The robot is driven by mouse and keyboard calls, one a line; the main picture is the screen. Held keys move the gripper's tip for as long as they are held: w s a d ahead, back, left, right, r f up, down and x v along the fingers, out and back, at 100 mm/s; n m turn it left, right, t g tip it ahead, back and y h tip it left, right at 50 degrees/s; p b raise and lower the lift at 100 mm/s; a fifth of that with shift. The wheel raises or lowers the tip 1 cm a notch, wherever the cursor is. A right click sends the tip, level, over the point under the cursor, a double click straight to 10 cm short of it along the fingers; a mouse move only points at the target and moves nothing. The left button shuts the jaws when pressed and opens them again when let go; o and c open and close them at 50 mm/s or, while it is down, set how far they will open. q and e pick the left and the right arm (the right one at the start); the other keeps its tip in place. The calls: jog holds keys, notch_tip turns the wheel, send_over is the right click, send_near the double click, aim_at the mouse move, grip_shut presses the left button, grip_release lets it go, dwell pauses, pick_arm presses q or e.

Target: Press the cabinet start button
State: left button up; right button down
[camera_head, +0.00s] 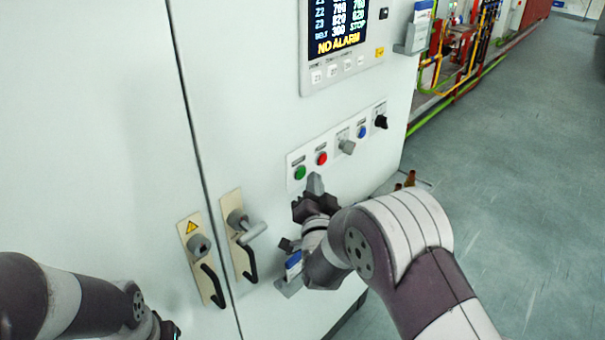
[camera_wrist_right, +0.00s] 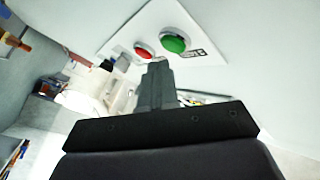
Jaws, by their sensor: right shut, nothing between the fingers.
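The green button (camera_head: 300,172) is at the left end of a white control strip (camera_head: 337,143) on the cabinet (camera_head: 240,90). A red button (camera_head: 321,158) sits just right of it. My right gripper (camera_head: 315,184) is shut and empty, its tip just below and right of the green button, apparently apart from it. In the right wrist view the green button (camera_wrist_right: 174,43) and red button (camera_wrist_right: 144,50) lie beyond the shut fingertips (camera_wrist_right: 158,68). My left arm shows at the lower left, but its gripper fingers are out of frame.
Right of the red button are a grey selector (camera_head: 347,147), a blue button (camera_head: 362,132) and a black knob (camera_head: 381,121). A display (camera_head: 340,30) reading NO ALARM is above. Door handles (camera_head: 246,228) project at lower left. Open floor (camera_head: 520,150) lies right.

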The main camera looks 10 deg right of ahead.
dwell(0.3)
jog(key=shift+w+a+b, duration=0.3)
jog(key=shift+w+b, duration=0.05)
jog(key=shift+b, duration=0.05)
jog(key=shift+w+a+b, duration=0.3)
jog(key=shift+w+b, duration=0.05)
jog(key=shift+w, duration=0.05)
dwell(0.7)
jog(key=shift+s+d, duration=0.1)
dwell(0.3)
jog(key=shift+s+d, duration=0.5)
jog(key=shift+s, duration=0.15)
